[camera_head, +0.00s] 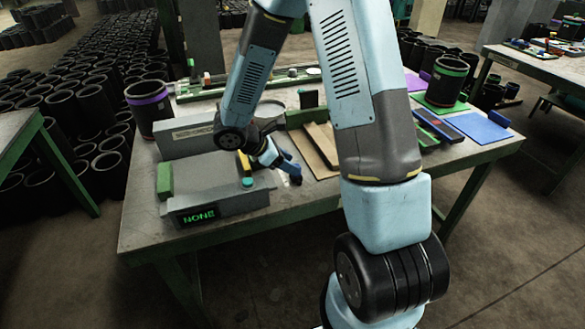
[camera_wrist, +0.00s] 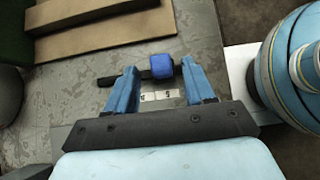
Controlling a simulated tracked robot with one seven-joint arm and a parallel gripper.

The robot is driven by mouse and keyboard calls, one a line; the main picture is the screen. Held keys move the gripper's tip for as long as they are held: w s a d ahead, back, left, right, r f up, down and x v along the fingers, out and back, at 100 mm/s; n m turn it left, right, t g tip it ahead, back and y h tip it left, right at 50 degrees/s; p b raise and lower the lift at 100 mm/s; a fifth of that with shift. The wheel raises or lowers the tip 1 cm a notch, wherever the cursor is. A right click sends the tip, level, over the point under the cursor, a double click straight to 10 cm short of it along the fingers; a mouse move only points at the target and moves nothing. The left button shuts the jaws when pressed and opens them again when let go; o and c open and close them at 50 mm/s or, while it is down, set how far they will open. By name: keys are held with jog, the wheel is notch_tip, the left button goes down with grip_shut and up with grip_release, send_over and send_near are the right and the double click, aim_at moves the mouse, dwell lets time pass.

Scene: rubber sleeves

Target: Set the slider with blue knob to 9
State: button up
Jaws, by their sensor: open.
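The slider's blue knob (camera_wrist: 161,66) shows in the wrist view on a short dark bar (camera_wrist: 108,80). A white scale strip (camera_wrist: 160,95) with small digits lies just below it; one digit looks like a 5, the others are hard to read. My gripper (camera_wrist: 160,74) is open, with one blue finger on the left and one on the right of the knob. The right finger is close to the knob; I cannot tell if it touches. In the head view my gripper (camera_head: 286,166) is low over the table, and the slider is hidden behind it.
A grey box with a green display reading NONE (camera_head: 199,216) stands left of my gripper on the workbench (camera_head: 145,232). Brown boards (camera_head: 322,143) lie behind and to the right. A black sleeve with a purple band (camera_head: 149,108) stands at the back left; a blue mat (camera_head: 478,128) lies at right.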

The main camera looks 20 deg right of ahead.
jog(key=shift+x, duration=1.9)
grip_shut()
